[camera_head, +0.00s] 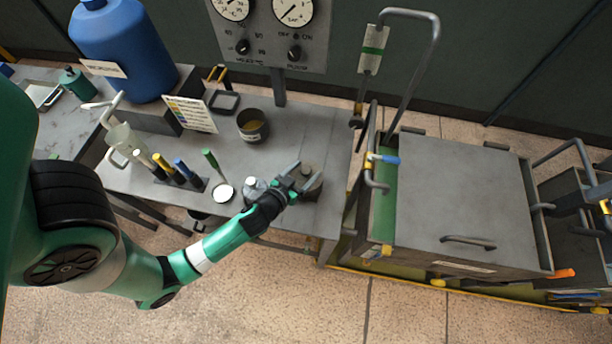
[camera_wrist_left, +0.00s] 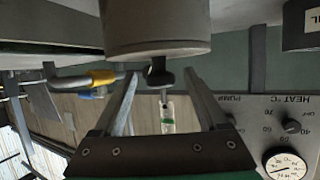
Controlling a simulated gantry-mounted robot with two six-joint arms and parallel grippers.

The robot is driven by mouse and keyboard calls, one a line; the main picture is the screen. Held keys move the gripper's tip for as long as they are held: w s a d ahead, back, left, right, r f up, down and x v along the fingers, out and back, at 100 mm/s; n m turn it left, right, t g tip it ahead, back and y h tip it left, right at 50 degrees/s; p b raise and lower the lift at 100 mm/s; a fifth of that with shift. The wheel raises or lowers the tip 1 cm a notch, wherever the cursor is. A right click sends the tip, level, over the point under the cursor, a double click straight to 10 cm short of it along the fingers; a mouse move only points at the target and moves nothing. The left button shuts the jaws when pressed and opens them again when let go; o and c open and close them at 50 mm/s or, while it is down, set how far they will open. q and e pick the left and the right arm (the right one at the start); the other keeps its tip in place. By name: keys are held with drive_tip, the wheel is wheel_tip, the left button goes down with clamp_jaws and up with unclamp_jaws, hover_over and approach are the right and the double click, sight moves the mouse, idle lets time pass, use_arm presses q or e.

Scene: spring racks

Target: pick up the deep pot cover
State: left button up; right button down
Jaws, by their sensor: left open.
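A dark grey, round lidded pot (camera_head: 313,188) stands near the right front of the grey workbench. Its cover has a small dark knob (camera_head: 306,170). In the left wrist view, which looks upside down, the grey pot (camera_wrist_left: 155,22) fills the top middle and the dark knob (camera_wrist_left: 158,74) sticks out below it. My left gripper (camera_head: 293,178) is open at the pot's left side. In the wrist view its two fingers (camera_wrist_left: 162,84) point toward the cover, one on each side of the knob, with gaps visible. I cannot tell the exact distance. My right gripper is not in view.
An open pot (camera_head: 252,126) stands farther back on the bench (camera_head: 313,127). A silvery item (camera_head: 252,187) and a white cup (camera_head: 223,192) stand left of the gripper, near upright coloured handles (camera_head: 170,172). A metal cart (camera_head: 460,205) stands right of the bench.

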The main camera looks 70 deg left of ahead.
use_arm(q)
drive_tip(key=shift+w+a+f, duration=0.25)
drive_tip(key=shift+w+a, duration=0.05)
drive_tip(key=shift+w, duration=0.05)
clamp_jaws()
drive_tip(key=shift+r, duration=0.1)
idle(1.1)
